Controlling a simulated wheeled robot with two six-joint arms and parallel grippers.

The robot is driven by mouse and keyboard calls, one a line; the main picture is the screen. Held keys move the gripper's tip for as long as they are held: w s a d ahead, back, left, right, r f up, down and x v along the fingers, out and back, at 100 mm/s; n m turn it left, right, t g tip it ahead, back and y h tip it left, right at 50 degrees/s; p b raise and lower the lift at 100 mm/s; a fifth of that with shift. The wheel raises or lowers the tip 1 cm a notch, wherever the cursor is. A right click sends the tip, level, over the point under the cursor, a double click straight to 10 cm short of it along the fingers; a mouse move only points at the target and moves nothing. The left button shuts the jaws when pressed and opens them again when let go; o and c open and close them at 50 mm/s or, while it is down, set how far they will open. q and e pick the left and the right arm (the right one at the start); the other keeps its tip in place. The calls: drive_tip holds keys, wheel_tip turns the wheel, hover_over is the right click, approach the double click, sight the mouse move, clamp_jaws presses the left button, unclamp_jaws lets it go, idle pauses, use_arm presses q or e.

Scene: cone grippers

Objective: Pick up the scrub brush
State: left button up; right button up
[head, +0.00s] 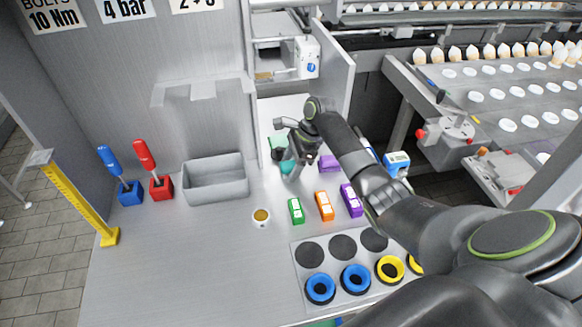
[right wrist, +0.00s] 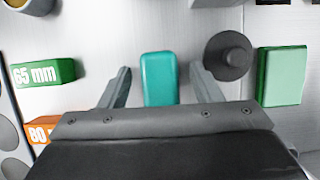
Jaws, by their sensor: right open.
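A teal block (right wrist: 158,80), which looks like the scrub brush, lies on the grey worktop in the right wrist view. It lies between the two spread fingers of my right gripper (right wrist: 161,72), with gaps on both sides, its near end hidden by the gripper body. In the head view my right gripper (head: 297,162) points down over the back of the worktop and largely covers the teal block (head: 287,167). The gripper is open and holds nothing. Whether bristles are under the block cannot be seen. My left gripper is not in view.
A dark round knob-like object (right wrist: 228,56) stands close by the right finger, with a green box (right wrist: 283,76) beyond it. Green (head: 296,210), orange (head: 325,206) and purple (head: 351,200) blocks, a cup (head: 261,217) and a grey bin (head: 216,178) stand nearby. The front left worktop is clear.

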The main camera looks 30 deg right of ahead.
sight(291, 164)
drive_tip(key=shift+c, duration=0.2)
drive_tip(key=c, duration=1.1)
wheel_tip(291, 164, up, 10)
drive_tip(key=shift+r+b, duration=0.1)
drive_tip(key=shift+b, duration=0.4)
